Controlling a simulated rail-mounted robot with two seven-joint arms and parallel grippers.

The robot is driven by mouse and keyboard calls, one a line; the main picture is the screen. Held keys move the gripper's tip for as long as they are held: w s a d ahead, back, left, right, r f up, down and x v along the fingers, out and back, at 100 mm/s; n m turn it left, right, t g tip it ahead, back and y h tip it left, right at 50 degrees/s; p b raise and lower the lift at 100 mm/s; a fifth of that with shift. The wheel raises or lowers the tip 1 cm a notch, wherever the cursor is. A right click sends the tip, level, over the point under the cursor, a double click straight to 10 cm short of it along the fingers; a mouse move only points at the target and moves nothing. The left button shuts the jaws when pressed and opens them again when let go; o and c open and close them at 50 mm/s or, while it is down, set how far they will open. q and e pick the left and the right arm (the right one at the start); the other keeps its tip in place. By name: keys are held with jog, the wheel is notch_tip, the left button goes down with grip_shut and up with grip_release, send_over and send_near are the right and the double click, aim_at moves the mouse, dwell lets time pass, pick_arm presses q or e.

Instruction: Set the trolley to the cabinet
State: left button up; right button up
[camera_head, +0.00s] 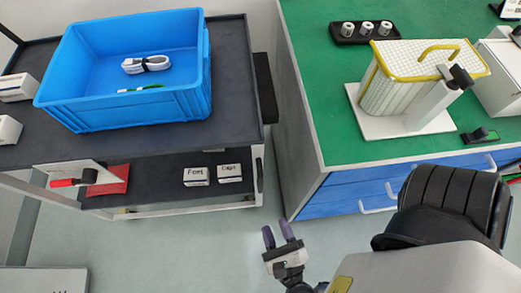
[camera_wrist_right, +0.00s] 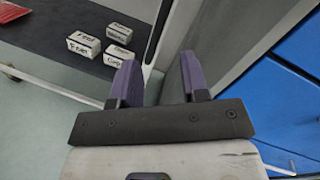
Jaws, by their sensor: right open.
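The trolley (camera_head: 232,75) stands at the left, with dark shelves in a light frame. A blue crate (camera_head: 180,108) is on its top shelf. The cabinet (camera_head: 340,201), with a green top and blue drawers, stands to its right. A floor gap separates them at the front. My right gripper (camera_head: 279,236) has purple fingers, is open and empty, and is in front of that gap. In the right wrist view the gripper (camera_wrist_right: 158,70) points toward the gap, with the trolley's lower shelf (camera_wrist_right: 85,65) at left and blue drawers (camera_wrist_right: 275,100) at right.
A dark block (camera_head: 265,88) sits between trolley and cabinet. Small labelled boxes (camera_head: 196,176) and a red item (camera_head: 113,180) are on the lower shelf. A yellow-edged container (camera_head: 400,90) and a black tray (camera_head: 350,41) are on the cabinet. Floor (camera_head: 190,245) in front is clear.

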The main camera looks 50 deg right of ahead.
aim_at(261, 184)
jog(key=w+d+m+b, duration=0.1)
jog(key=w+d+m, duration=0.1)
jog(key=w, duration=0.1)
jog(key=w+d+m+b, duration=0.1)
jog(key=w+d+m, duration=0.1)
jog(key=w+d, duration=0.1)
jog(key=w+d+m+b, duration=0.1)
jog(key=w+d+m, duration=0.1)
jog(key=w, duration=0.3)
jog(key=shift+w+d+f, duration=0.1)
jog(key=shift+d, duration=0.45)
jog(key=shift+c, duration=0.2)
jog(key=c, duration=0.5)
grip_shut()
